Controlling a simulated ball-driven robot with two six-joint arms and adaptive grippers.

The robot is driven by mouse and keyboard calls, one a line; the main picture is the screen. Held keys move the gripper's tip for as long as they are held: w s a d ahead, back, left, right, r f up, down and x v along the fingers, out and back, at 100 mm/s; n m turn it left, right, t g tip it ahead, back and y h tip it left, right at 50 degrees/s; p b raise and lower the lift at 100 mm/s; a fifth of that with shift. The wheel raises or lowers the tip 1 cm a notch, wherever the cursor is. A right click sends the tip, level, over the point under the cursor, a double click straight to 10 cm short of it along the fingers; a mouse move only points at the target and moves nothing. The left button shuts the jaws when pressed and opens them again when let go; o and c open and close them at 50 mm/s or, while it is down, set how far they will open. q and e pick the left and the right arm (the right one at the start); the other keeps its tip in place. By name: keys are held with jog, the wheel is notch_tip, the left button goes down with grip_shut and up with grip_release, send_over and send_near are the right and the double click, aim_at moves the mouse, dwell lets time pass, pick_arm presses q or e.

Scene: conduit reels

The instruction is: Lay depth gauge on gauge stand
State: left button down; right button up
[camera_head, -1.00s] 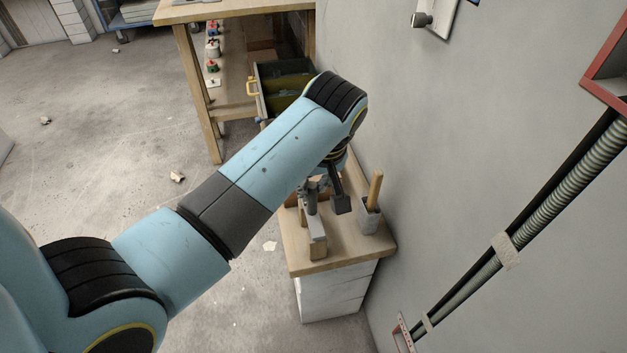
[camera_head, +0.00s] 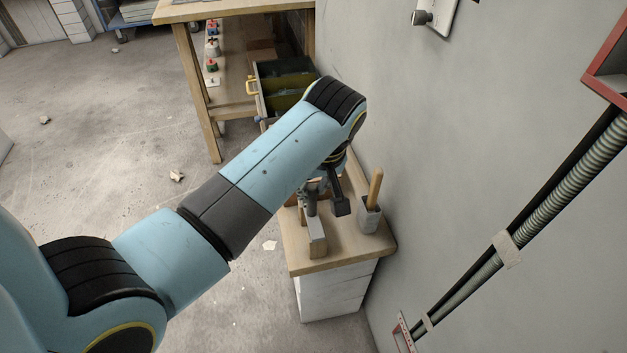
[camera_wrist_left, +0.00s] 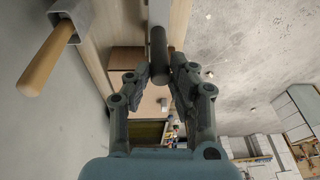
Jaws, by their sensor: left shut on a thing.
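The depth gauge (camera_wrist_left: 158,52) is a dark grey rod with a rounded end in the left wrist view. My left gripper (camera_wrist_left: 161,72) is shut on it, one finger on each side. In the head view the gauge (camera_head: 311,204) shows as a grey rod below my left gripper (camera_head: 314,188), partly hidden by my arm. The gauge stand (camera_head: 318,246) is a narrow wooden block on the small bench. The gauge is over its far part; I cannot tell whether they touch. My right gripper is not in view.
A grey cup (camera_head: 368,218) with a wooden handle (camera_head: 376,187) stands close right of the stand on the bench top (camera_head: 349,250). The wall (camera_head: 450,150) rises just right of it. An open drawer (camera_head: 285,88) and a wooden workbench (camera_head: 225,10) are behind.

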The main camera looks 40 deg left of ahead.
pick_arm(q)
jog(key=shift+f, duration=0.1)
jog(key=c, duration=1.1)
grip_release()
jog(key=w+v, duration=0.1)
jog(key=v, duration=0.6)
jog(key=s+a+f+m, duration=0.2)
jog(key=s+f+m, duration=0.1)
jog(key=s+f, duration=0.9)
jog(key=s+a+f+m+h, duration=0.1)
jog(key=s+f+m, duration=0.3)
jog(key=s+f, duration=0.8)
jog(key=s+a+f+m, duration=0.3)
jog(key=s+f, duration=0.9)
jog(key=s, duration=0.4)
jog(key=shift+a+f+g+h, duration=0.3)
jog(key=shift+a+f+h, duration=0.05)
jog(key=shift+h, duration=0.05)
